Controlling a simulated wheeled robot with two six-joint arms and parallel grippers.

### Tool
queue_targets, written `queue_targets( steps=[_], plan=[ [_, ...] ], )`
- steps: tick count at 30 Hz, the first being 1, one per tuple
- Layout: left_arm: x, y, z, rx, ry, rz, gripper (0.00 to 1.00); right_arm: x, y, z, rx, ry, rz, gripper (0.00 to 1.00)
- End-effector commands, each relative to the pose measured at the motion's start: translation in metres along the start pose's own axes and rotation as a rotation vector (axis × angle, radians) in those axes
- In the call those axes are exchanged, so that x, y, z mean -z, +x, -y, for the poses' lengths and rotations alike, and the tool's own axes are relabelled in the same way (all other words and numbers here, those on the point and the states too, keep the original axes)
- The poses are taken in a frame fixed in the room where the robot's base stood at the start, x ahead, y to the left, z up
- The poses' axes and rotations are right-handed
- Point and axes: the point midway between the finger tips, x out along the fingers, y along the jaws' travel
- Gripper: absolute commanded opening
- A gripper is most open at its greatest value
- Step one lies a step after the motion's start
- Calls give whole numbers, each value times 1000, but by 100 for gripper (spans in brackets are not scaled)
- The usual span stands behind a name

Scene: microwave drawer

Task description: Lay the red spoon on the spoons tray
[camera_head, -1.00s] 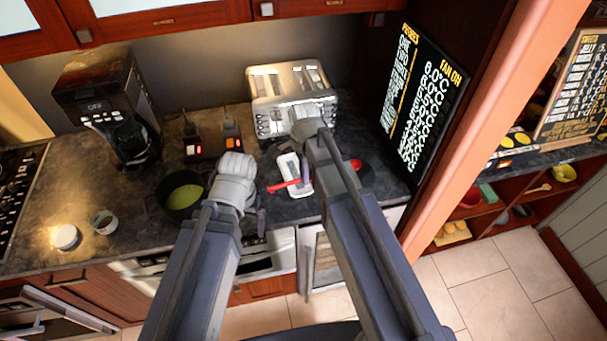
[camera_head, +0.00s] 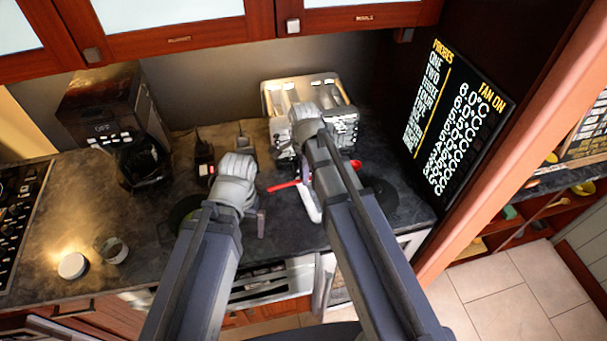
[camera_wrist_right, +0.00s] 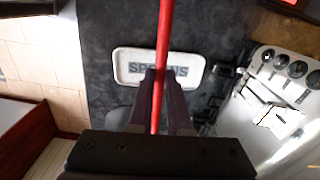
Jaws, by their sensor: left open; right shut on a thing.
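The red spoon (camera_head: 284,186) is held crosswise in my right gripper (camera_head: 306,172), above the counter. In the right wrist view its red handle (camera_wrist_right: 164,40) passes between the two shut dark fingers (camera_wrist_right: 161,98). The white spoons tray (camera_head: 311,204) lies on the counter below the right gripper, partly hidden by it. In the wrist view the lettered tray (camera_wrist_right: 195,62) is behind the spoon, which crosses in front of its lettering. My left gripper (camera_head: 254,222) is open and empty, left of the tray, over the counter's front part.
The toaster (camera_head: 345,120) stands behind the tray. A dark pot (camera_head: 180,212) is partly hidden behind my left arm. The coffee maker (camera_head: 110,110) and small jars (camera_head: 73,265) are further left. Bare dark counter (camera_head: 405,205) lies right of the tray.

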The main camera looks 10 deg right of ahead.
Motion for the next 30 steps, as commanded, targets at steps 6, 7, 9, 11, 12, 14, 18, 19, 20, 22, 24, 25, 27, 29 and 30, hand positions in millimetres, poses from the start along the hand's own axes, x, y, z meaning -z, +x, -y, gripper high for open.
queue_targets(
  steps=[6,7,9,11,12,14,18,19,20,22,24,25,27,29,30],
  plan=[
    [0,3,0,0,0,0,100,0,3,0,0,0,-1,0],
    [0,4,0,0,0,0,100,0,4,0,0,0,-1,0],
    [1,7,-1,0,1,0,100,0,7,0,0,0,-1,0],
    [1,11,-1,0,1,0,100,0,11,0,0,0,-1,0],
    [1,14,-1,0,2,0,100,0,14,0,0,0,-1,0],
    [1,19,-2,1,3,0,100,0,19,0,0,0,-1,0],
    [2,32,-3,1,5,0,100,0,32,0,0,0,-1,0],
    [2,34,-3,1,5,0,100,0,35,0,0,0,-1,0],
    [2,37,-3,1,5,0,100,0,38,0,0,0,-1,0],
    [3,44,-4,1,4,0,100,0,44,0,0,0,-1,0],
    [3,51,-5,1,4,0,100,0,51,0,0,0,-1,0],
    [3,54,-5,1,4,0,100,0,54,0,0,0,-1,0],
    [4,60,-6,1,3,0,100,0,60,0,0,0,-1,0],
    [4,66,-6,1,3,0,100,0,66,0,0,0,-1,0],
    [4,70,-6,1,3,0,100,0,70,0,0,0,-1,0]
  ],
)
